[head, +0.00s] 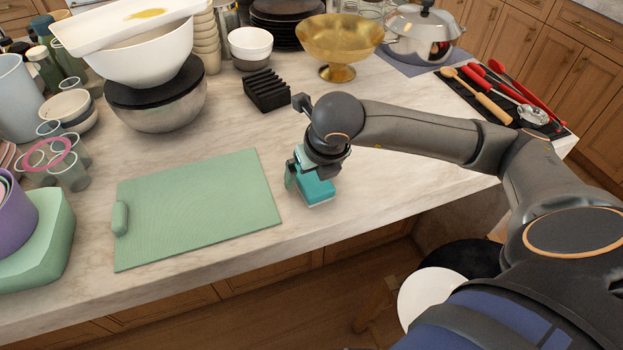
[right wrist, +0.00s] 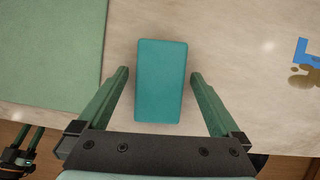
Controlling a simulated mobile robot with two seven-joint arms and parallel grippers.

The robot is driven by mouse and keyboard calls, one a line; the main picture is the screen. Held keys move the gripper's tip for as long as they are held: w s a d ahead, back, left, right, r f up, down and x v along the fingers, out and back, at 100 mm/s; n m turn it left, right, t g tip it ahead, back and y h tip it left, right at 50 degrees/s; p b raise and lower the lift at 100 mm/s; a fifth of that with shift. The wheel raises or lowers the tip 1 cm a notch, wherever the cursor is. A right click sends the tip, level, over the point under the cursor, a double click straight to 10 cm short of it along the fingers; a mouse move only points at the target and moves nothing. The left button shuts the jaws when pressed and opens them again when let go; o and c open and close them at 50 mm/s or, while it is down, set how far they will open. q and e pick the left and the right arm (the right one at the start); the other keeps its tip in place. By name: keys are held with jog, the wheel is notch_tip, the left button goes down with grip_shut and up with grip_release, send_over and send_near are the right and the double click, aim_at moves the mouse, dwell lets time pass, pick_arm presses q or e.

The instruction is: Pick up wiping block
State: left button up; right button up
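The wiping block is a teal rectangular block (right wrist: 162,80) lying on the pale marble counter. In the head view the block (head: 318,192) shows near the front edge, partly hidden by my right gripper (head: 308,176). In the right wrist view my right gripper (right wrist: 160,74) is open. Its two green fingers stand either side of the block, with a gap on each side, so neither is seen touching it.
A green cutting board (head: 200,205) lies left of the block. A black slotted holder (head: 266,91) and a gold bowl (head: 340,45) stand behind. Stacked bowls (head: 160,105) are at back left. A blue item (right wrist: 303,52) beside brown spots (right wrist: 304,78) is right of the block.

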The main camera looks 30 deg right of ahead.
jog(key=c, duration=1.3)
pick_arm(q)
jog(key=shift+r, duration=0.2)
pick_arm(e)
jog(key=shift+r, duration=0.1)
